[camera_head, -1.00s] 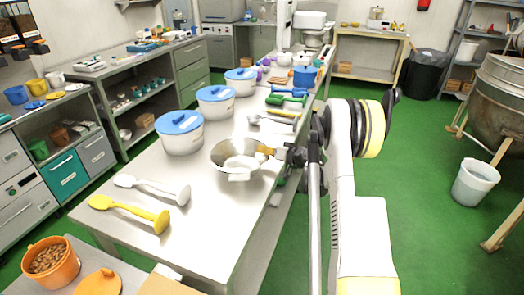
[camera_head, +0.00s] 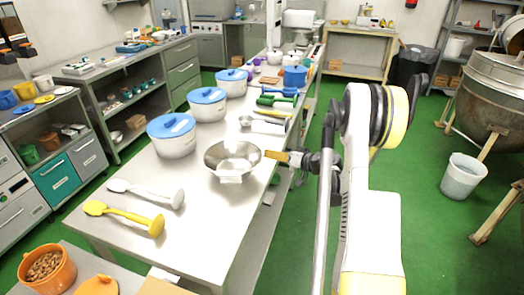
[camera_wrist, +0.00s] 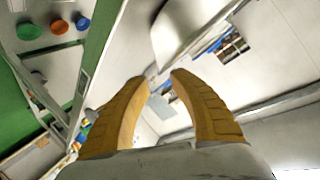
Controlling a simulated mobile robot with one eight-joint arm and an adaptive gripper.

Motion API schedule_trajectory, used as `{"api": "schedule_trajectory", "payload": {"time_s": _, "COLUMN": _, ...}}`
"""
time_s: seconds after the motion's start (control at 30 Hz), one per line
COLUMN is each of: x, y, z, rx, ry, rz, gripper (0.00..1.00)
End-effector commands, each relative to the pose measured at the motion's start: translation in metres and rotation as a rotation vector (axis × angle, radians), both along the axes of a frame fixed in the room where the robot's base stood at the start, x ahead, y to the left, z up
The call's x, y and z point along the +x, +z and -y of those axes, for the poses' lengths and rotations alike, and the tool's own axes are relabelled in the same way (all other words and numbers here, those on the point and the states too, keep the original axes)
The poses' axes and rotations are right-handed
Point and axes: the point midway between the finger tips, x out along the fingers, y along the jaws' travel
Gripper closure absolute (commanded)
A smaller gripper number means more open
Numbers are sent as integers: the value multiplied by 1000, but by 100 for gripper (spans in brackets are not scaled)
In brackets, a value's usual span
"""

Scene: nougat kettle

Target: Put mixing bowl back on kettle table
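The mixing bowl (camera_head: 226,172) is a shiny steel bowl with a white tag on its front. In the head view it appears to sit upright on the long steel table (camera_head: 205,233), close to the right edge. My gripper (camera_head: 266,154) has yellow-brown fingers and lies level at the bowl's right rim, pointing left toward it. Whether it touches the rim cannot be told. In the wrist view the two fingertips (camera_wrist: 160,75) stand apart with nothing visibly clamped between them. A curved pale metal surface (camera_wrist: 178,30) beyond them may be the bowl.
Blue-lidded white pots (camera_head: 175,145) line the table's left side. A white spoon (camera_head: 145,191) and yellow spoon (camera_head: 125,217) lie in front. Scoops (camera_head: 262,123) lie behind the bowl. The large kettle (camera_head: 490,110) and a white bucket (camera_head: 463,178) stand right. Green floor is clear between.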

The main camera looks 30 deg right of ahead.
Motion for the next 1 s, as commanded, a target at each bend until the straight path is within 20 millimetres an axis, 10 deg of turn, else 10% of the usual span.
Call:
{"api": "schedule_trajectory", "payload": {"time_s": 0.27, "x": -14, "y": 20, "z": -15, "rx": -5, "ry": 19, "rz": -35, "gripper": 73}}
{"api": "schedule_trajectory", "payload": {"time_s": 0.57, "x": -34, "y": 101, "z": -150, "rx": -90, "ry": 109, "rz": -287, "gripper": 73}}
{"api": "schedule_trajectory", "payload": {"time_s": 1.0, "x": -200, "y": 157, "z": -301, "rx": -365, "ry": 139, "rz": -546, "gripper": 73}}
